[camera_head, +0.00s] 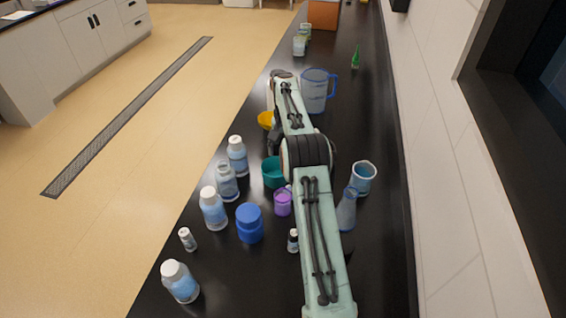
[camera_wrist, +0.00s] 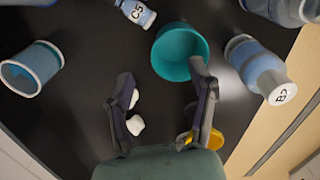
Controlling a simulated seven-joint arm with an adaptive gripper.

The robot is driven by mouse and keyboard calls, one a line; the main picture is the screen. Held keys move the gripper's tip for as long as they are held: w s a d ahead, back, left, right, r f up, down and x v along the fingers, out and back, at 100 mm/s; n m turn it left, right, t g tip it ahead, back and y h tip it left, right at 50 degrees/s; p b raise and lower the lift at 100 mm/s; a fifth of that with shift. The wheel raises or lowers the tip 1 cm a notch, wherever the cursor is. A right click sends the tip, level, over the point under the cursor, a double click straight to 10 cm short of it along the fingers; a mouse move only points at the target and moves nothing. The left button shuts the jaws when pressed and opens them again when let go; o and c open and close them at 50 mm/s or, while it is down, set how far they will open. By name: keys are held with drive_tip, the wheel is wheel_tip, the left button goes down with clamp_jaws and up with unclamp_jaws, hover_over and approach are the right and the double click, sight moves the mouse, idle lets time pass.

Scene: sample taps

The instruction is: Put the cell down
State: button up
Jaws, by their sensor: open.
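My gripper (camera_wrist: 163,88) is open in the wrist view, its two dark fingers apart over the black bench, with only bare bench seen between them. Small white shapes show beside the left finger; I cannot tell whether they are finger pads or loose pieces. I cannot pick out the cell in either view. In the head view my gripper is mostly hidden behind my arm, close to the yellow bowl (camera_head: 267,120). The yellow bowl also shows behind the right finger in the wrist view (camera_wrist: 215,140). A teal cup (camera_wrist: 180,52) stands just beyond the fingertips.
Near the gripper are a bottle marked B2 (camera_wrist: 258,68), a blue beaker (camera_wrist: 32,68) and a small C5 bottle (camera_wrist: 135,12). Several bottles, a blue jar (camera_head: 249,224) and a purple cup (camera_head: 283,203) crowd the near bench. A blue pitcher (camera_head: 316,90) stands farther back.

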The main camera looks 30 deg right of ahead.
drive_tip(key=s+a+r+n, duration=0.2)
drive_tip(key=s+a+r, duration=0.3)
drive_tip(key=a+r, duration=0.7)
drive_tip(key=s+a+r+n, duration=0.2)
drive_tip(key=s+a+r, duration=0.3)
drive_tip(key=s, duration=0.4)
drive_tip(key=s+a+f+n, duration=0.1)
drive_tip(key=s+a+f, duration=0.1)
drive_tip(key=s, duration=0.5)
drive_tip(key=s+a+f+n, duration=0.1)
drive_tip(key=s+a+f, duration=0.1)
drive_tip(key=s, duration=0.5)
drive_tip(key=s+a+f+n, duration=0.1)
drive_tip(key=s+a, duration=0.3)
drive_tip(key=s, duration=0.4)
drive_tip(key=shift+f+y, duration=0.4)
drive_tip(key=shift+f, duration=0.3)
drive_tip(key=shift+c, duration=1.4)
